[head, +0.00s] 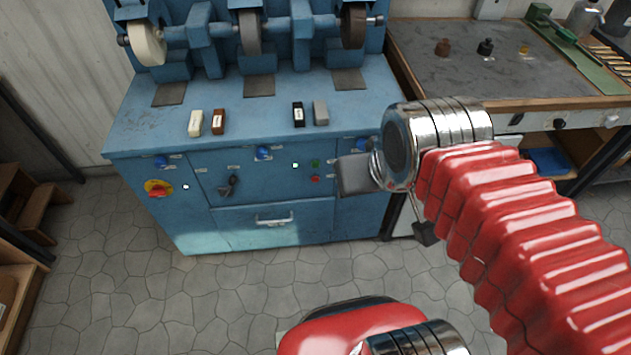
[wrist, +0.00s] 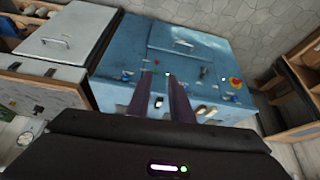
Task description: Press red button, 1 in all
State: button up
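The small red button (head: 315,178) is on the front panel of the blue grinding machine, just below a green button (head: 315,162). In the head view it lies left of my arm's end and is unobstructed. In the head view the fingers cannot be made out clearly at the end of my arm. I cannot tell how far the fingertips are from the panel.
A yellow-and-red rotary switch (head: 158,188) and a drawer handle (head: 274,219) are on the same front. Small blocks, such as a black one (head: 298,114), lie on the machine top below the wheels. A workbench (head: 450,65) stands at the right. The stone floor (head: 200,300) in front is clear.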

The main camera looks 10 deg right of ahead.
grip_shut()
dwell(1.4)
